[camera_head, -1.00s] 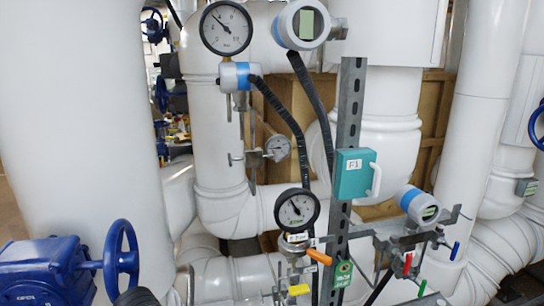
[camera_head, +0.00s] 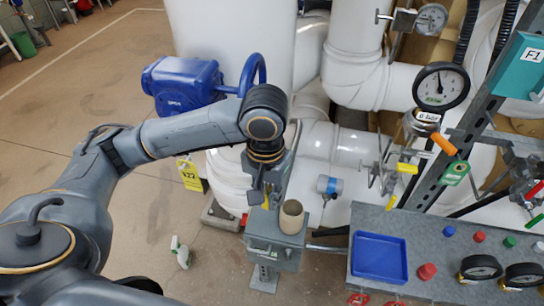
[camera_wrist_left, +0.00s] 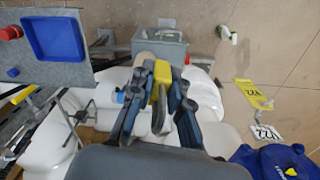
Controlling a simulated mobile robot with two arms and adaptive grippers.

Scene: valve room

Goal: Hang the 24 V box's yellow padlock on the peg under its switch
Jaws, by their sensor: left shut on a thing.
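My left gripper (camera_head: 264,204) is over a grey box on a post, left of the middle in the head view. In the left wrist view my left gripper (camera_wrist_left: 158,92) is shut on a yellow padlock (camera_wrist_left: 161,80), its grey shackle pointing toward the camera. In the head view only a bit of yellow shows at the fingertips. I see no box that I can read as the 24 V box, and no switch or peg that I can make out. My right gripper is not in view.
The grey box (camera_head: 262,254) bears a beige cylinder (camera_head: 291,217). A grey bench (camera_head: 430,248) at right holds a blue tray (camera_head: 379,258) and coloured knobs. A blue valve actuator (camera_head: 185,85) and white pipes stand behind. A yellow tag (camera_head: 190,175) hangs left.

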